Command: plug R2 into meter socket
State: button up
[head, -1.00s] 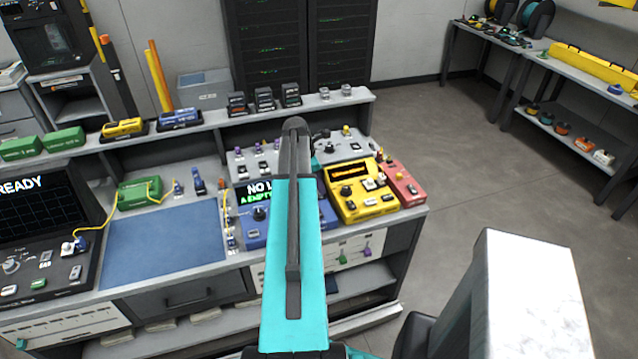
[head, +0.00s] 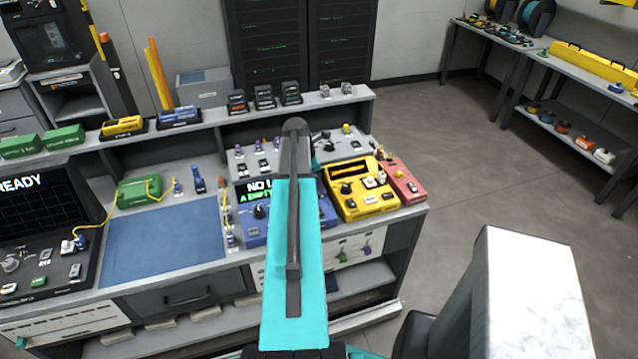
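A blue instrument (head: 254,234) stands on the bench, partly behind my teal arm link. Its screen shows cut-off text starting "NO L" and "A EMPTY". It may be the meter; its socket cannot be made out. A yellow instrument (head: 362,200) with a dark display stands right of it. No plug can be identified as R2; small connectors stand in a column (head: 230,226) left of the blue instrument. My arm reaches over the bench, and its dark far end hides what lies behind it. My gripper's fingers do not show.
A red box (head: 403,182) stands at the bench's right end. A blue mat (head: 163,243) lies clear at left, beside a black tester (head: 45,235) reading "READY". A yellow cable links the tester and a green box (head: 139,192). A raised shelf (head: 215,119) runs behind.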

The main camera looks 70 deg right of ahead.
jog(key=o, duration=0.5)
jog(key=shift+r, duration=0.15)
jog(key=shift+b+v, duration=1.9)
jog(key=shift+v, duration=4.85)
